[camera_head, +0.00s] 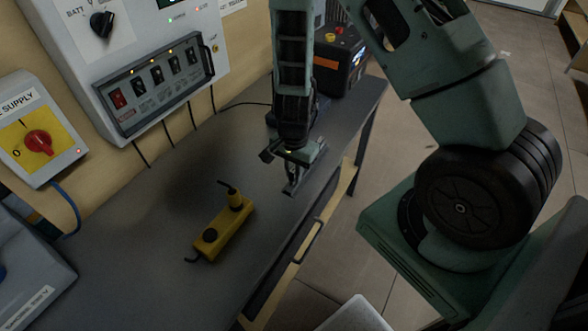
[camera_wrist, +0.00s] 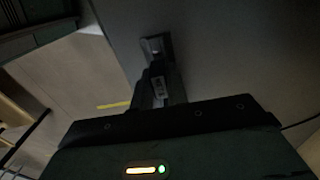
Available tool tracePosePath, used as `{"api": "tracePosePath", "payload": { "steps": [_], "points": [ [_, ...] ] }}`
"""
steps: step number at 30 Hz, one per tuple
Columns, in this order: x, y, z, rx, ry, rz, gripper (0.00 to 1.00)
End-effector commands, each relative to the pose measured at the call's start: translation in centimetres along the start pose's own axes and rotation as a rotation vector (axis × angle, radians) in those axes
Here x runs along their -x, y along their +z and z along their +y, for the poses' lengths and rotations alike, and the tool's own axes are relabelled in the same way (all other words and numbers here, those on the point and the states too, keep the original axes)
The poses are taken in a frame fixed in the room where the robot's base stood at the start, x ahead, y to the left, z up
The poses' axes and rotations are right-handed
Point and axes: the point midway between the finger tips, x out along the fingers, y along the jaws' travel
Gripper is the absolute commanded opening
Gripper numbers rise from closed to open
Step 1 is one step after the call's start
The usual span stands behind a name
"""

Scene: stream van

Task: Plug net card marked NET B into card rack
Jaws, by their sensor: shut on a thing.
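My gripper (camera_head: 302,168) hangs over the right part of the dark worktop, pointing down. Its jaws are shut on a small dark piece, which I take to be the net card (camera_head: 291,188). In the wrist view my gripper (camera_wrist: 160,88) is dim, with a small grey piece (camera_wrist: 155,45) at its tip. I cannot read NET B on it. I cannot pick out the card rack with certainty. The wall unit with a row of switches (camera_head: 158,82) is at the upper left, apart from the gripper.
A yellow control box (camera_head: 222,236) with a black button lies on the worktop (camera_head: 120,265) left of the gripper. A supply switch with a red knob (camera_head: 38,142) is on the left wall. A dark case (camera_head: 340,65) stands behind the gripper. The worktop's right edge is close by.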

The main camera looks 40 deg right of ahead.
Motion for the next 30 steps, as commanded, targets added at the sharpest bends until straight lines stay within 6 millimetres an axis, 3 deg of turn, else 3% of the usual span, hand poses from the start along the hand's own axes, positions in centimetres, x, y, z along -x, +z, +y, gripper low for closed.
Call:
{"api": "tracePosePath", "payload": {
  "steps": [26,27,29,30],
  "points": [
    [-2.0,0.0,0.0,0.0,0.0,0.0,0.0],
    [-1.9,0.0,0.0,0.0,0.0,0.0,0.24],
    [-1.8,0.0,0.0,0.0,0.0,0.0,0.4],
    [-1.8,0.0,0.0,0.0,0.0,0.0,0.41]
  ]
}}
